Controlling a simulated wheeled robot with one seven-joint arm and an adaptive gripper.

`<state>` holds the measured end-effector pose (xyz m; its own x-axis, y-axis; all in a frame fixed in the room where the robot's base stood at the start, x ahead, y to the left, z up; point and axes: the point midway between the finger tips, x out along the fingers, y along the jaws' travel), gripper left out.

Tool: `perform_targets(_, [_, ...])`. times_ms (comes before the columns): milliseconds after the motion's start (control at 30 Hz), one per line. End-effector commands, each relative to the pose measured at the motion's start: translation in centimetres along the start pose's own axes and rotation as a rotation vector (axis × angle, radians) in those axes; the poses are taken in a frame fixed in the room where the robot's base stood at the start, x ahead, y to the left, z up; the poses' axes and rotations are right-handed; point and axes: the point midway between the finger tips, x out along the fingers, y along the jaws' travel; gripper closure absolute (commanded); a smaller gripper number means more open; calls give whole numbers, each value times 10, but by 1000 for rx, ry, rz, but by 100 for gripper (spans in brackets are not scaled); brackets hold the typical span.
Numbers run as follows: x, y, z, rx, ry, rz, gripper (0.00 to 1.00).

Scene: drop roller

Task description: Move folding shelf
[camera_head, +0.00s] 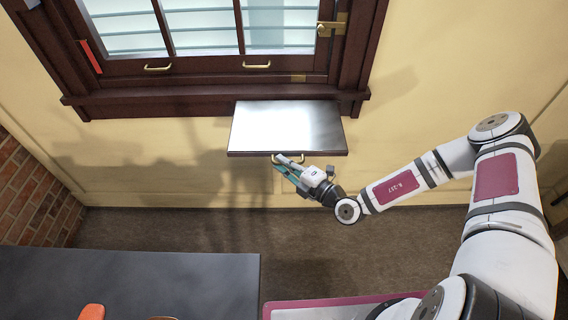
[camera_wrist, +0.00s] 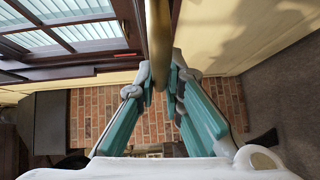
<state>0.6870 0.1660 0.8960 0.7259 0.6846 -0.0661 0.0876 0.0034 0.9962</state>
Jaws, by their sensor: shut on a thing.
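The folding shelf (camera_head: 286,127) is a pale, shiny panel with a dark front edge, raised and seemingly about level under the right part of the window. A brass handle (camera_head: 299,157) sits at its front edge. My gripper (camera_head: 281,161) is at that handle, just below the shelf's front edge. In the wrist view, the handle (camera_wrist: 158,38) shows as a brass bar running between the fingertips of my gripper (camera_wrist: 160,84), which are shut on it. The fingers hide part of the handle.
A dark-framed window (camera_head: 210,68) with a wooden sill is above the shelf. A dark table top (camera_head: 130,285) with orange items stands at the lower left. A brick wall (camera_head: 30,190) is at the far left. Brown floor lies open below the shelf.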

Motion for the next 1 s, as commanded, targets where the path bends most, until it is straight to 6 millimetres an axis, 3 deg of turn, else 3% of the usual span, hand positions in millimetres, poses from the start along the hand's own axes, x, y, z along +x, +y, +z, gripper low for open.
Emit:
perform_targets(33, [3,9,1,-3,-3,23,100])
perform_targets(133, [3,9,2,-3,-3,23,100])
perform_targets(200, [3,10,2,-4,-4,24,79])
perform_targets(267, [3,9,2,-4,-4,23,70])
perform_targets(667, [-6,5,3,-2,-6,13,70])
perform_targets(1000, [-70,5,2,-2,-4,13,70])
